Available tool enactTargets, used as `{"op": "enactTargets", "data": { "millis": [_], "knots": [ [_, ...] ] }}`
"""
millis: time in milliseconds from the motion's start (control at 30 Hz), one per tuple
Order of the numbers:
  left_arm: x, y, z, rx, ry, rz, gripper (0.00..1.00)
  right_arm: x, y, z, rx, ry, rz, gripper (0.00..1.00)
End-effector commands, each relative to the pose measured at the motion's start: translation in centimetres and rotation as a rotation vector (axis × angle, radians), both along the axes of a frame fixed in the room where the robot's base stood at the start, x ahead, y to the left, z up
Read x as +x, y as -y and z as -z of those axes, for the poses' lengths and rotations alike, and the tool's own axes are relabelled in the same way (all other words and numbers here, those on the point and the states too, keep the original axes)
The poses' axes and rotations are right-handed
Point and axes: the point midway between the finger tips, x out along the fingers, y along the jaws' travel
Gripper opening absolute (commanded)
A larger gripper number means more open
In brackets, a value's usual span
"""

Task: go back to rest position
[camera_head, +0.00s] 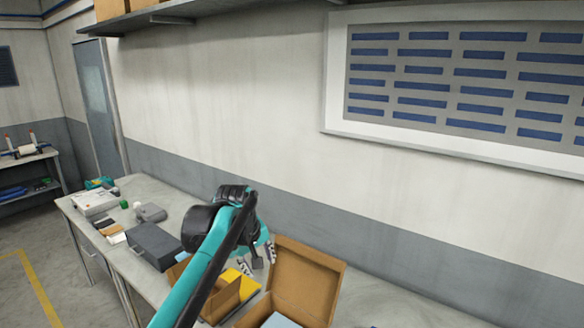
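My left arm, teal and black, rises from the bottom edge left of centre and bends over at its black wrist. My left gripper (259,262) hangs from it, pointing down above the workbench. Its two grey fingers are spread apart, and I see nothing held between them. It is just left of an open cardboard box (308,273), in front of or above a yellow item (243,287); the exact gap is hard to tell. My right gripper is out of view. No film reel can be made out.
The long grey workbench (178,193) runs along the wall. It holds a dark grey box (153,245), a small grey device (151,212), a white case (95,202) and another cardboard box (222,299). A wall shelf (170,12) is above. Floor shows at the left.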

Motion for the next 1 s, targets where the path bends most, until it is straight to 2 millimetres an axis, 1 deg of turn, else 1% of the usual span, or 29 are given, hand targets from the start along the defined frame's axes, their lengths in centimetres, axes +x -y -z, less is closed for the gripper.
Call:
{"op": "enactTargets", "data": {
  "millis": [33,167,200,267,300,367,400,467,500,600,700,800,1000],
  "knots": [
    [-2.4,-1.1,1.9,0.020,0.021,0.030,0.46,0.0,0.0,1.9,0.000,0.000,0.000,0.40],
    [-7.9,-3.4,5.3,0.084,0.081,0.128,0.46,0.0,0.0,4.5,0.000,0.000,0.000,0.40],
    [-9.7,-4.1,6.6,0.105,0.098,0.156,0.46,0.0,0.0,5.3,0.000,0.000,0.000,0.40],
    [-12.4,-5.0,8.8,0.139,0.124,0.200,0.46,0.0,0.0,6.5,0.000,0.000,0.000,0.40],
    [-14.1,-5.6,10.4,0.161,0.141,0.230,0.46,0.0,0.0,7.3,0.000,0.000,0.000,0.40],
    [-16.8,-6.4,13.0,0.197,0.165,0.272,0.46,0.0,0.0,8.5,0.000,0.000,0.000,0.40],
    [-18.5,-6.9,14.8,0.222,0.181,0.301,0.46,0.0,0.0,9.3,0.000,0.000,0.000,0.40],
    [-20.8,-7.5,17.5,0.256,0.201,0.341,0.46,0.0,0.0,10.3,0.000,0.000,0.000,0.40],
    [-22.2,-7.9,19.3,0.279,0.215,0.366,0.46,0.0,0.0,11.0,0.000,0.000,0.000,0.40],
    [-25.0,-8.7,23.0,0.328,0.239,0.418,0.46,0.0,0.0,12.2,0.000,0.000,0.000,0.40],
    [-26.8,-9.1,25.6,0.362,0.256,0.453,0.46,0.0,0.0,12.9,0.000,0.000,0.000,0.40],
    [-27.6,-9.3,26.8,0.380,0.264,0.471,0.46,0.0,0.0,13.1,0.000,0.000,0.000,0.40],
    [-27.8,-9.3,26.9,0.386,0.267,0.478,0.46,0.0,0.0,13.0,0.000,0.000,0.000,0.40]
  ]
}}
